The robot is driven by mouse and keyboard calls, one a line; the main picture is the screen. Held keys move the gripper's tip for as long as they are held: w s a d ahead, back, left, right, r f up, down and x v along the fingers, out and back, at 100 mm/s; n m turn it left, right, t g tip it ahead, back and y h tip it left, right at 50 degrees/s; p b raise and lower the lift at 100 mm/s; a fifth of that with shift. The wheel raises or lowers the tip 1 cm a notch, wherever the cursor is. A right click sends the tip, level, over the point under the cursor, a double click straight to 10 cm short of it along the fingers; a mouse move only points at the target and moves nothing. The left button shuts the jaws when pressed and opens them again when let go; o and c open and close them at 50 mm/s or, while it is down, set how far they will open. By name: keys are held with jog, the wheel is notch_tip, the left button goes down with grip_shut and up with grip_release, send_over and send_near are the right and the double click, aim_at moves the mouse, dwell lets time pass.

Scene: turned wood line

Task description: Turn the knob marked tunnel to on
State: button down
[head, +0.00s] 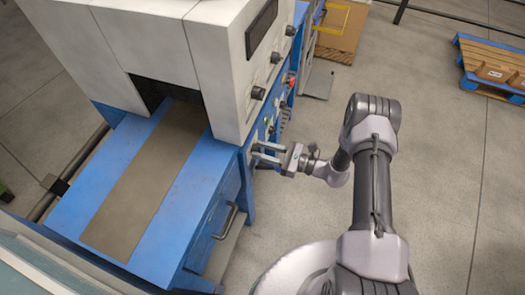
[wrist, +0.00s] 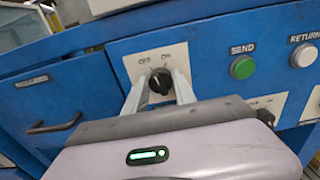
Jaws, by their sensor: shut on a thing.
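A black rotary knob (wrist: 160,82) sits on a pale plate on the blue machine front, with OFF printed at its upper left and ON at its upper right. My gripper (head: 257,152) is at the blue side of the machine in the head view. In the wrist view its two fingers stand on either side of the knob and are shut on it. Which way the knob points is hard to tell. No name marking this knob can be read; the lower part of its plate is hidden behind my gripper.
Right of the knob are a green SEND button (wrist: 243,67) and a white RETURN button (wrist: 304,55). Another dark knob (wrist: 265,116) is partly hidden by my gripper. A door handle (wrist: 55,125) is at the left. Open floor (head: 290,215) lies beside the machine.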

jog(key=shift+f+m+b, duration=0.1)
jog(key=shift+m+b, duration=0.65)
jog(key=shift+m, duration=3.45)
jog(key=c, duration=1)
grip_release()
jog(key=shift+d, duration=0.1)
jog(key=p+v, duration=0.3)
jog(key=v, duration=1.4)
jog(key=shift+d, duration=0.15)
